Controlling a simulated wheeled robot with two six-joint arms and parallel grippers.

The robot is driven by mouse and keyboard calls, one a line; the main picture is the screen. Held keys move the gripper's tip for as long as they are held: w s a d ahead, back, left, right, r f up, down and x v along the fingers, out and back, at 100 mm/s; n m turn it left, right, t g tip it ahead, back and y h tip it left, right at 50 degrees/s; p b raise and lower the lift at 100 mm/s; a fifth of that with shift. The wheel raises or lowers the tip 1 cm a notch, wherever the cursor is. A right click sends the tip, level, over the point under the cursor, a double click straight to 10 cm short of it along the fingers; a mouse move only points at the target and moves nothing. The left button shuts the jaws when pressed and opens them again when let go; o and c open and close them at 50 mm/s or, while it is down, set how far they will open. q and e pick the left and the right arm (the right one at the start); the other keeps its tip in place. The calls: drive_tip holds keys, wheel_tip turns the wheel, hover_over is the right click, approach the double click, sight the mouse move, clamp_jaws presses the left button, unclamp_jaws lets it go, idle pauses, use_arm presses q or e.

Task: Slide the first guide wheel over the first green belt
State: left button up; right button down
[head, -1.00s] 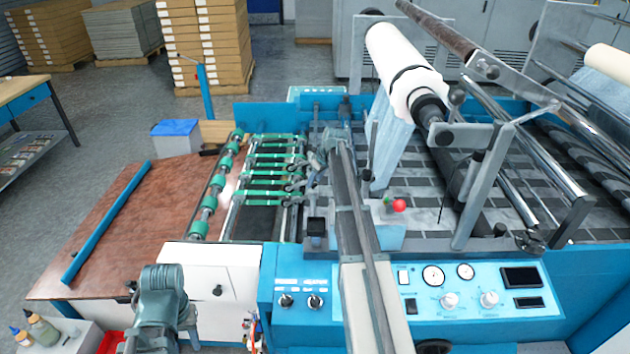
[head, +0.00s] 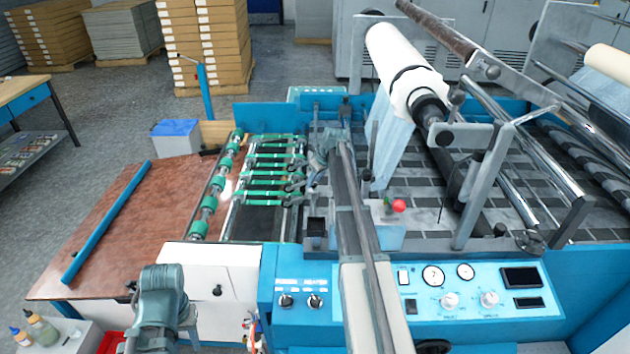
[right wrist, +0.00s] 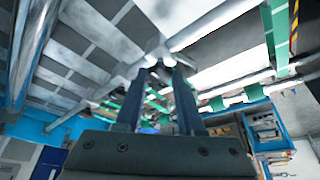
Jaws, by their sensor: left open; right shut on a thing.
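Several green belts (head: 262,193) run left to right across the feed section in the head view, with small dark guide wheels (head: 296,187) at their right ends. My right gripper (head: 309,181) reaches down at these right ends. In the right wrist view its two fingers (right wrist: 160,75) close on a small metal part, a guide wheel's holder, below a shiny bar. The wheel itself is largely hidden, and I cannot tell whether it sits over a belt. My left gripper (head: 186,318) hangs at the lower left, away from the belts; its fingertips are mostly hidden.
A shaft with green rollers (head: 209,202) lies left of the belts. The blue control panel (head: 410,290) is in front. A white film roll (head: 405,70) and a red knob (head: 399,206) stand to the right. The brown board (head: 120,225) at left is mostly clear.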

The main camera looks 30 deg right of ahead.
drive_tip(key=s+a, duration=0.1)
drive_tip(key=s, duration=0.1)
drive_tip(key=s+a, duration=0.2)
drive_tip(key=s, duration=0.1)
drive_tip(key=s+a, duration=0.1)
drive_tip(key=s, duration=0.2)
drive_tip(key=shift+a, duration=0.4)
drive_tip(key=shift+w, duration=0.1)
drive_tip(key=c, duration=0.5)
unclamp_jaws()
drive_tip(key=shift+d, duration=0.1)
drive_tip(key=shift+r, duration=0.15)
drive_tip(key=p+v, duration=1.2)
drive_tip(key=v, duration=0.1)
drive_tip(key=shift+s+r+p, duration=0.15)
drive_tip(key=shift+s+p, duration=0.05)
drive_tip(key=shift+p, duration=0.2)
